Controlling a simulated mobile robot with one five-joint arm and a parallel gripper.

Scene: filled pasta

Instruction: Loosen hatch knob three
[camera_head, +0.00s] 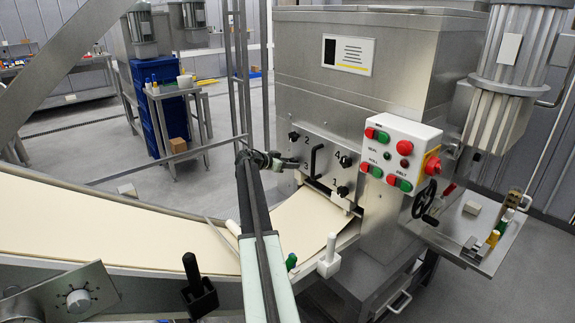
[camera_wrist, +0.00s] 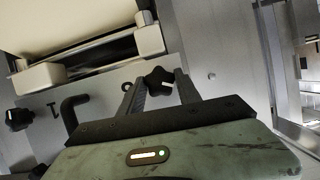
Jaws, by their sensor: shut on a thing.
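The hatch (camera_head: 318,150) is a steel plate on the machine's front with dark numbered knobs and a black handle (camera_head: 314,160). My gripper (camera_head: 284,162) is at its lower left, beside the mark 3. In the wrist view the dark lobed hatch knob three (camera_wrist: 158,81) sits between the two fingers of my gripper (camera_wrist: 160,84), which are shut on it. In the head view my gripper largely hides this knob. Knob two (camera_head: 293,136) is above it, knob four (camera_head: 346,161) is at upper right, and another knob (camera_head: 342,191) is at lower right.
A control box (camera_head: 395,150) with red and green buttons juts out right of the hatch. A cream pasta sheet (camera_head: 120,225) on the conveyor runs under the hatch. A black handwheel (camera_head: 424,200) is farther right. A blue crate stack (camera_head: 150,100) stands behind on the left.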

